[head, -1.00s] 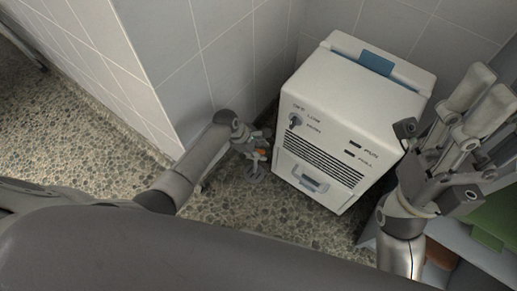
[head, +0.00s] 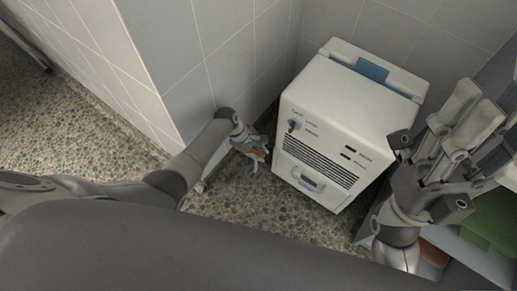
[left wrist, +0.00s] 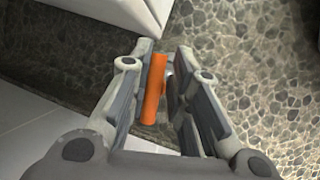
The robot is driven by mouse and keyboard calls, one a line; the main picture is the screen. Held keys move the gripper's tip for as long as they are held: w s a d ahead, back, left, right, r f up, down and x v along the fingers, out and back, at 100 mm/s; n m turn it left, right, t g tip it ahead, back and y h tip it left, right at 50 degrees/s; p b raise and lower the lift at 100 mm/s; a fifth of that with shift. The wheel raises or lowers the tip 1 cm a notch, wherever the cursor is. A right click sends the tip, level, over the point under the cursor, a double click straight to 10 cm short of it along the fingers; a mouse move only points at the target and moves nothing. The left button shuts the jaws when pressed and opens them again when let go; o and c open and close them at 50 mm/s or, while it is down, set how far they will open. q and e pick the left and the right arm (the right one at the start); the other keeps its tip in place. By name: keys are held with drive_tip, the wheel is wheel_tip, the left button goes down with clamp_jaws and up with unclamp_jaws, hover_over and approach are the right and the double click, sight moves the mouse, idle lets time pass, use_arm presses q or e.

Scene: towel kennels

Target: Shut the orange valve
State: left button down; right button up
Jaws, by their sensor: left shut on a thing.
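The orange valve handle (left wrist: 154,90) is a straight bar between the fingers of my left gripper (left wrist: 164,55) in the left wrist view. The gripper is shut on it. In the head view a bit of the orange handle (head: 259,154) shows at my left gripper (head: 255,148), low beside the white machine. The rest of the valve is mostly hidden by the gripper. My right gripper (head: 465,120) is raised at the right, far from the valve, and whether its fingers are open or shut is unclear.
A white machine (head: 345,105) with a dial, a grille and a blue top recess stands right of the valve. A tiled wall (head: 240,60) is close behind. Green cloth (head: 490,222) lies at the right edge.

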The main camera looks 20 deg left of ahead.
sight(258, 153)
use_arm(q)
drive_tip(key=shift+w+r+m+g, duration=0.2)
drive_tip(key=shift+w+m+g, duration=0.1)
drive_tip(key=shift+m, duration=0.6)
drive_tip(key=c, duration=1.5)
unclamp_jaws()
drive_tip(key=shift+o, duration=0.2)
drive_tip(key=shift+s+f, duration=0.1)
drive_tip(key=shift+s, duration=0.05)
wheel_tip(258, 153, up, 10)
